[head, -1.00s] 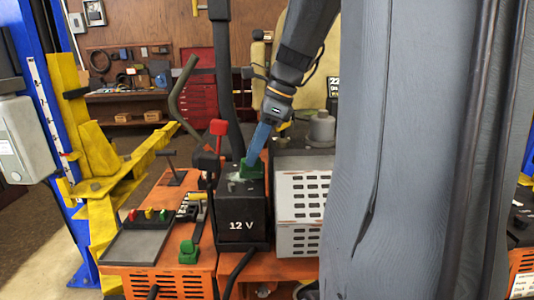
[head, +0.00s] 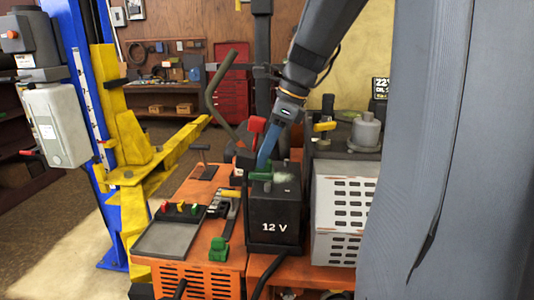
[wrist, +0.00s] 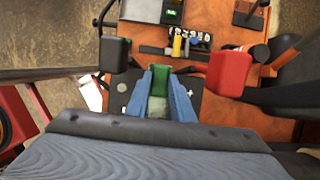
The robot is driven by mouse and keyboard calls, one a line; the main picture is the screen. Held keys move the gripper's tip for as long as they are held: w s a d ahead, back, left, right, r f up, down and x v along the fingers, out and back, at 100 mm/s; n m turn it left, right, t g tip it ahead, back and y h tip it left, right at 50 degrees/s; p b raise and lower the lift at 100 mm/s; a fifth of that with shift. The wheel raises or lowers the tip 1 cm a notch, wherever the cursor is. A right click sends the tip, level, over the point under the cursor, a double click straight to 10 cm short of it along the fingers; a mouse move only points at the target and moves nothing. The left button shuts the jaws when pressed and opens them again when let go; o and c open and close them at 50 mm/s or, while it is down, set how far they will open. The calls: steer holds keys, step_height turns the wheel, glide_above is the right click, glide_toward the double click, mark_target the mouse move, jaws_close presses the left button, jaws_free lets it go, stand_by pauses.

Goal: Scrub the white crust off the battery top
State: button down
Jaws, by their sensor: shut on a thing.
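The black battery (head: 275,218), marked 12 V, stands upright on the orange mower deck. White crust (head: 287,179) shows on its top, to the right of the green brush. My gripper (head: 265,165) has blue fingers, points down at the battery top and is shut on the green brush (head: 260,177). In the wrist view the brush (wrist: 158,88) sits between the two blue fingers (wrist: 160,92). The brush is at the battery top; its underside is hidden, so contact cannot be told.
A white slotted cover (head: 338,218) stands right. A grey tray (head: 168,238) and a green piece (head: 219,249) lie left. A yellow lift arm (head: 165,160) stands further left.

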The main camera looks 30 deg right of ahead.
mark_target(273, 172)
steer(key=shift+s+d+r, duration=0.1)
steer(key=shift+s+d, duration=0.3)
steer(key=shift+d, duration=0.25)
steer(key=shift+s+d, duration=0.4)
steer(key=shift+d, duration=0.25)
steer(key=shift+s+d, duration=0.3)
steer(key=shift+s, duration=0.05)
steer(key=shift+s+d, duration=0.2)
steer(key=shift+d, duration=0.55)
steer(key=shift+s+d, duration=0.25)
steer(key=shift+s, duration=0.2)
steer(key=shift+s+d, duration=0.75)
steer(key=shift+d, duration=0.35)
steer(key=shift+w+f, duration=0.2)
steer(key=shift+f, duration=0.05)
steer(key=shift+w+a, duration=0.35)
steer(key=shift+a, duration=0.3)
steer(key=shift+w+a, duration=0.35)
steer(key=shift+a, duration=0.35)
steer(key=shift+w+a, duration=0.35)
steer(key=shift+a, duration=0.3)
steer(key=shift+w+a, duration=0.8)
steer(key=shift+a, duration=0.3)
steer(key=shift+w+a+r, duration=0.25)
steer(key=shift+w+a, duration=0.3)
steer(key=shift+a, duration=0.1)
steer(key=shift+d+r, duration=0.1)
steer(key=shift+r, duration=0.05)
steer(key=shift+r, duration=2.95)
